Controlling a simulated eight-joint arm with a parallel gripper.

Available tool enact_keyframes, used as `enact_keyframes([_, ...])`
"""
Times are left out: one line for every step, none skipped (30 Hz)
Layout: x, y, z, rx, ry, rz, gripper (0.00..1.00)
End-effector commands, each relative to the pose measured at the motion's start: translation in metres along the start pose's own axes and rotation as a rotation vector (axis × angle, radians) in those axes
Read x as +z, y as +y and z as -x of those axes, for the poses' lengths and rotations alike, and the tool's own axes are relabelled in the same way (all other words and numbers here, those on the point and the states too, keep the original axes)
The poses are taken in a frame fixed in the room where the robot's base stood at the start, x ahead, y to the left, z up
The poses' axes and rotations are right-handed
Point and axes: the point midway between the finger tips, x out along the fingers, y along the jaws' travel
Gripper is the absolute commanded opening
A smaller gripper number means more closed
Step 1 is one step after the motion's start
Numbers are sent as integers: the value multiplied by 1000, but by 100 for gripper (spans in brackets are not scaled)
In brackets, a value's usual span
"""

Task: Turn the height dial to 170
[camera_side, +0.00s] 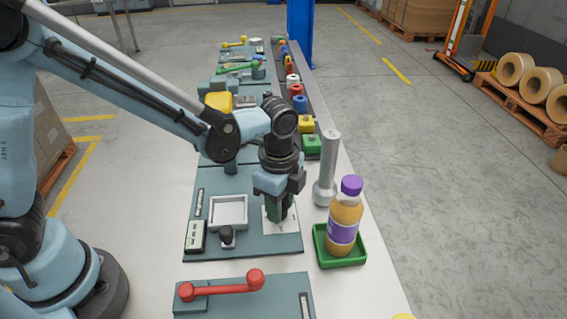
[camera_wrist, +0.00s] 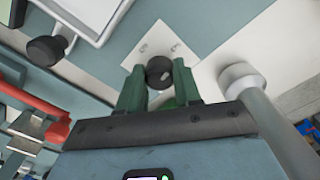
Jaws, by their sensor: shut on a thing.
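The height dial shows in the wrist view as a small dark round knob (camera_wrist: 159,70) on a white plate (camera_wrist: 141,49) with short marks. The plate's numbers cannot be read. My gripper (camera_side: 279,212) points down over this plate in the side view and hides the dial there. In the wrist view the green fingers of my gripper (camera_wrist: 159,86) stand on both sides of the knob and are shut on it. A light pointer mark shows on the knob, but its setting cannot be told.
Left of the dial are a white square frame (camera_side: 213,222), a black knob (camera_side: 227,236) and a small display (camera_side: 195,237), unreadable. A grey post (camera_side: 327,165) stands close on the right. A bottle (camera_side: 345,222) stands in a green tray (camera_side: 362,255). A red lever (camera_side: 222,285) lies in front.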

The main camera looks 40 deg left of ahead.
Motion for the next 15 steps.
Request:
enact_keyframes([0,0,0,2,0,35,3])
enact_keyframes([0,0,0,2,0,59,3])
enact_keyframes([0,0,0,2,0,94,3])
enact_keyframes([0,0,0,2,0,121,3])
enact_keyframes([0,0,0,2,0,149,3])
enact_keyframes([0,0,0,2,0,187,3])
enact_keyframes([0,0,0,2,0,216,3])
enact_keyframes([0,0,0,2,0,245,3])
enact_keyframes([0,0,0,2,-1,282,3])
enact_keyframes([0,0,0,1,-1,311,3])
enact_keyframes([0,0,0,1,-1,339,3])
enact_keyframes([0,0,0,1,-1,377,3])
enact_keyframes([0,0,0,1,-1,406,3])
enact_keyframes([0,0,0,1,-1,434,3])
enact_keyframes([0,0,0,1,-1,472,3])
